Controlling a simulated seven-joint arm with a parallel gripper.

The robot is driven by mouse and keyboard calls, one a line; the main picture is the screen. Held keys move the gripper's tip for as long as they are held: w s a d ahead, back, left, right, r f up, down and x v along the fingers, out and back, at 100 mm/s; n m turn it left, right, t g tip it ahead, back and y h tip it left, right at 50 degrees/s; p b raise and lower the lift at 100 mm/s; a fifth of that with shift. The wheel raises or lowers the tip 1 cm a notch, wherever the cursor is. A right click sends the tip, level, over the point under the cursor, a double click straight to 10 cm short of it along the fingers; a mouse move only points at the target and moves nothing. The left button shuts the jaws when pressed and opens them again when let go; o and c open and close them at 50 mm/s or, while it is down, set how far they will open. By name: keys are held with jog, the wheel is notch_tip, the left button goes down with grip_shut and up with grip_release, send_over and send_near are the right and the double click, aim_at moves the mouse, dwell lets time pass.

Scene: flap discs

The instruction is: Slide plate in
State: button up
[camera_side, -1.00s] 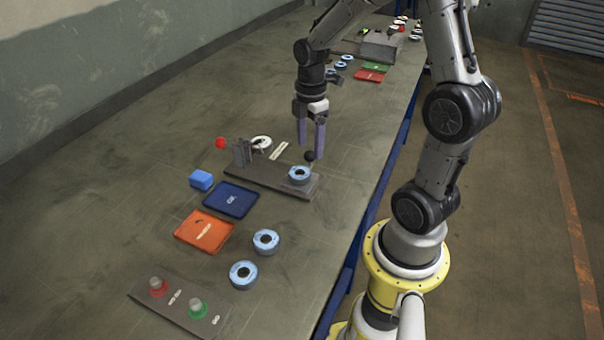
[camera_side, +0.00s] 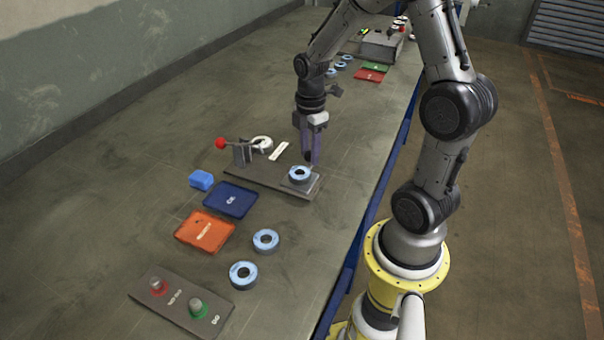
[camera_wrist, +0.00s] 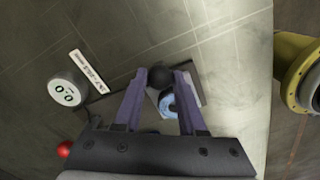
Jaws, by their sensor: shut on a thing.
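The grey plate (camera_side: 311,189) lies at the right end of a long dark fixture base (camera_side: 262,183) and carries a blue-rimmed flap disc (camera_side: 301,174). My gripper (camera_side: 309,157) is down at the plate's far edge with its fingers shut on a black ball knob (camera_wrist: 160,75). In the wrist view the knob sits between the two purple fingertips, and the disc (camera_wrist: 168,104) shows just behind it, between the fingers. The knob is mostly hidden by the fingers in the side view. At the base's left end stands a clamp bracket (camera_side: 241,154) with a red ball handle (camera_side: 221,143).
A white round gauge (camera_side: 263,143) and a label strip (camera_side: 279,151) lie behind the base.

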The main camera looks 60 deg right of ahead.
jog(key=shift+w, duration=4.1)
jog(key=o, duration=1)
jog(key=shift+r, duration=4.05)
